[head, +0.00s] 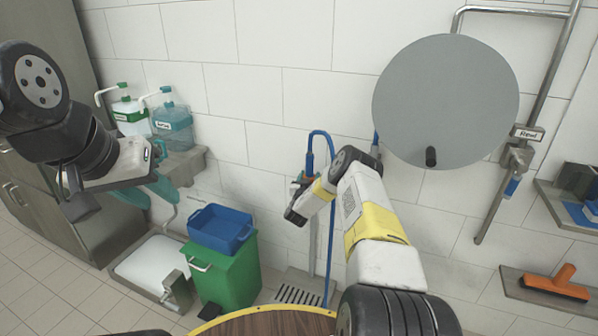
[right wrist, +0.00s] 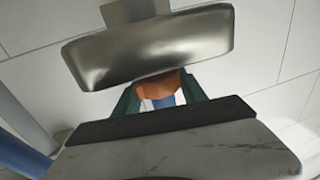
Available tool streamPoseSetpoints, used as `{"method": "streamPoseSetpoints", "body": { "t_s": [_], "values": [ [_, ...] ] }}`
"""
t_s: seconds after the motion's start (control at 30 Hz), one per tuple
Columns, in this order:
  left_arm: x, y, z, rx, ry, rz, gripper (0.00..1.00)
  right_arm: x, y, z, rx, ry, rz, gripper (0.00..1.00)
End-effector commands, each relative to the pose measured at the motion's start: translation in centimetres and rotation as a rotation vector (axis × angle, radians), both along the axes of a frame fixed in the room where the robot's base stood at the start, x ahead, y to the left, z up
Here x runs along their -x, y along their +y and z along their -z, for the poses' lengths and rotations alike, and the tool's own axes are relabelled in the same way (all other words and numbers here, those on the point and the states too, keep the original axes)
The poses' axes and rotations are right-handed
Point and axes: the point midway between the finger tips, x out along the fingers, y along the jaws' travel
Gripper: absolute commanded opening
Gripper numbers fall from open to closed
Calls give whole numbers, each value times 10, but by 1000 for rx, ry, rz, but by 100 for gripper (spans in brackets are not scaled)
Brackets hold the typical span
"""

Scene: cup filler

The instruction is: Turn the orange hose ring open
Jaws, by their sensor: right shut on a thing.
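The orange hose ring (right wrist: 160,86) shows in the right wrist view between the teal fingers of my right gripper (right wrist: 160,95), which is shut on it. A blue piece of hose (right wrist: 164,102) shows just below the ring. A silver metal block (right wrist: 150,45) hides part of the view above the ring. In the head view, my right gripper (head: 300,184) is at the blue hose (head: 331,220) by the wall, partly hidden by my own arm. My left gripper (head: 150,190) is far left, near the counter, and its finger opening is unclear.
A grey round disc (head: 445,90) with a black knob hangs right of the hose. A green bin (head: 228,275) with a blue crate (head: 220,230) stands left of it. A drain grate (head: 298,296) lies below. Bottles (head: 172,125) stand on the left counter. A shelf (head: 512,283) holds an orange-handled tool.

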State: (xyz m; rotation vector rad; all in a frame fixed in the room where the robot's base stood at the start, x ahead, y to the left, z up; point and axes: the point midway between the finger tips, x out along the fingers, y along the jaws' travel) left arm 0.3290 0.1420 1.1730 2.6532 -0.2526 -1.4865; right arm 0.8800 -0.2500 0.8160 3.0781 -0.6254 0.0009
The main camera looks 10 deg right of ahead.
Motion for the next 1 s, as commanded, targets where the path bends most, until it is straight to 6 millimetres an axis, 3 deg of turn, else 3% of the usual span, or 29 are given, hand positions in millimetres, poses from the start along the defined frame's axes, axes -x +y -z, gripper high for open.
{"method": "streamPoseSetpoints", "body": {
  "t_s": [0.7, 1.0],
  "values": [
    [0, 0, 0, 0, 0, 0, 36, 0, -2, 1, 3, 2, -445, 9],
    [0, 0, 0, 0, 0, 0, 36, 0, -1, 1, 0, 3, -545, 9]
  ]
}}
